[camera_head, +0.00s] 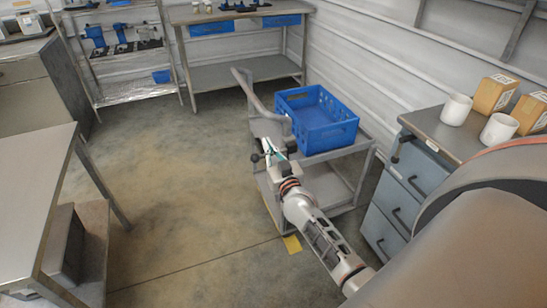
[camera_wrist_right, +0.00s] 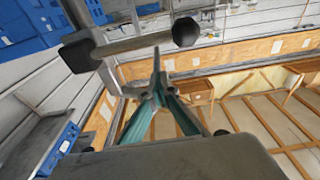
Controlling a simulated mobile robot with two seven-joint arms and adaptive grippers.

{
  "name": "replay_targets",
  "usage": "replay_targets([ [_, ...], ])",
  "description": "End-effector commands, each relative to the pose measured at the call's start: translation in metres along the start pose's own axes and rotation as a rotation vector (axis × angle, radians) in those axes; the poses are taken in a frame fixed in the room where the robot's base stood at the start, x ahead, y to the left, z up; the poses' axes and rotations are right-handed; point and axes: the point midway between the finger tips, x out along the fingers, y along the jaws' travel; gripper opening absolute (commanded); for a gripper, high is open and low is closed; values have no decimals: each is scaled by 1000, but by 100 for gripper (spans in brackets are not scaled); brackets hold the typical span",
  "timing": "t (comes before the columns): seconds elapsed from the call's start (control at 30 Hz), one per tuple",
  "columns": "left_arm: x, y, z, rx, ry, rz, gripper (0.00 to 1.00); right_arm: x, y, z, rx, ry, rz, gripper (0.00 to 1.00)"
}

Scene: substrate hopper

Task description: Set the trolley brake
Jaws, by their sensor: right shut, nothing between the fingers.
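The trolley (camera_head: 358,147) is a grey metal cart with a raised handle (camera_head: 243,80) at its left end. It stands in the middle of the head view. My right gripper (camera_head: 267,147) is at the trolley's near left side, below the handle. In the right wrist view its greenish fingers (camera_wrist_right: 157,85) are together and empty. A small black knob (camera_head: 255,157) shows beside the gripper in the head view. My left gripper is not in view.
A blue crate (camera_head: 318,139) sits on the trolley. A drawer cabinet (camera_head: 408,192) with white cups (camera_head: 455,109) and cardboard boxes (camera_head: 493,94) stands at right. A workbench (camera_head: 240,68) is behind, a table (camera_head: 35,180) at left. The floor between is clear.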

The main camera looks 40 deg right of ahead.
Motion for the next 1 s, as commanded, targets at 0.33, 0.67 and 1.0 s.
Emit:
replay_targets([
  [0.33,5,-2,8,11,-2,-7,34,-7,1,37,-1,-3,0,0],
  [0.67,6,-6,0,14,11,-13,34,-8,0,38,0,-1,0,0],
  [1.0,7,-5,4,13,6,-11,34,-9,0,42,-39,-1,-6,0],
])
